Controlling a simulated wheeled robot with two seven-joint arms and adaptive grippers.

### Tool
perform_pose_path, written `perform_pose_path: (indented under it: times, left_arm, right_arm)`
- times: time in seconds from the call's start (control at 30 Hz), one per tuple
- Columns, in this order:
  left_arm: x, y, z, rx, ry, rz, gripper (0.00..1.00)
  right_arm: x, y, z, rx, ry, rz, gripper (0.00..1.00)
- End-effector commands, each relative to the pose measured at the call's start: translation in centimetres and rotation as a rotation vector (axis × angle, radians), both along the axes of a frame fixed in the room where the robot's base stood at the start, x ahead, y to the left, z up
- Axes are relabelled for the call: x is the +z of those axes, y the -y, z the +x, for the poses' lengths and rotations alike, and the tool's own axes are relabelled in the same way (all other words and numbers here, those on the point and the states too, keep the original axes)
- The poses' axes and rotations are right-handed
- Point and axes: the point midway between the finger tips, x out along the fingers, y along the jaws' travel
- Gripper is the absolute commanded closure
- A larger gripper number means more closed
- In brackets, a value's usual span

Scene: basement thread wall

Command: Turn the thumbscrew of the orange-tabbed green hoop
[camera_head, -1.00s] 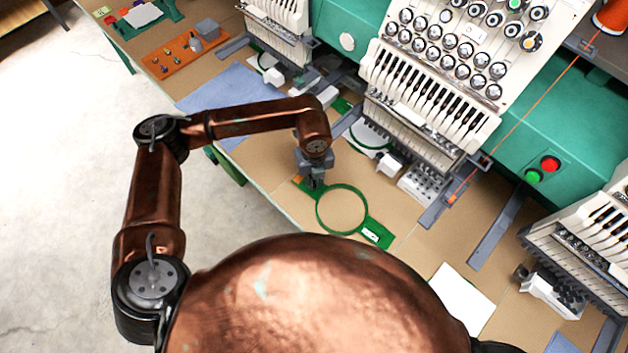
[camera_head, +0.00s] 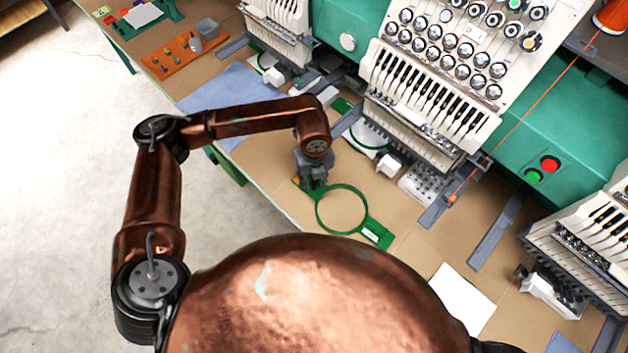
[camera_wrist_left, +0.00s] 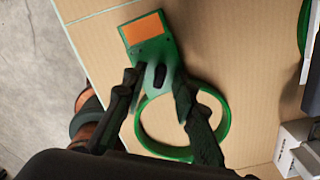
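The green hoop (camera_head: 368,224) lies flat on the tan tabletop, its ring open and a white label on its near right arm. Its orange tab (camera_wrist_left: 143,28) is at the end of the green bracket in the left wrist view, and a small part of it shows in the head view. The dark thumbscrew (camera_wrist_left: 159,75) stands between the bracket and the ring. My left gripper (camera_wrist_left: 156,80) is open above it, with one finger on each side and gaps visible. In the head view the left gripper (camera_head: 314,178) hides the thumbscrew. My right gripper is not in view.
A multi-head embroidery machine (camera_head: 430,95) stands behind the hoop, with another hoop (camera_head: 368,146) under its head. A blue cloth (camera_head: 222,92) and an orange tool tray (camera_head: 178,62) lie to the left. White paper (camera_head: 461,298) lies at the right. Bare tabletop surrounds the green hoop.

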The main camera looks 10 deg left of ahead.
Motion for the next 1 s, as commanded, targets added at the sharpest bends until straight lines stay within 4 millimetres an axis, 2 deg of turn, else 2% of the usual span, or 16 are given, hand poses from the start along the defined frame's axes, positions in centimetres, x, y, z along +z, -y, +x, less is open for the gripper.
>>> perform_pose_path:
  times: [0.17, 0.5, 0.63, 0.8, 1.0]
  left_arm:
    - [1.2, 0.0, 0.1, 0.0, 0.002, 0.0, 0.74]
    - [8.0, 0.0, 0.1, 0.0, 0.004, 0.0, 0.74]
    - [10.2, 0.0, 0.1, 0.0, 0.003, -0.001, 0.74]
    - [11.7, 0.0, 0.0, 0.0, 0.001, 0.0, 0.74]
    - [12.0, 0.0, 0.0, 0.0, -0.001, 0.0, 0.74]
  right_arm:
    - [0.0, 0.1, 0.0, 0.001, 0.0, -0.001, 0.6]
    - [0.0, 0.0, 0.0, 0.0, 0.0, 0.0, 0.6]
    - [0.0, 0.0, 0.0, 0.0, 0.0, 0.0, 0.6]
    - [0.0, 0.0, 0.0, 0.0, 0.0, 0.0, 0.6]
    - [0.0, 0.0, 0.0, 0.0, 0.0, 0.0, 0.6]
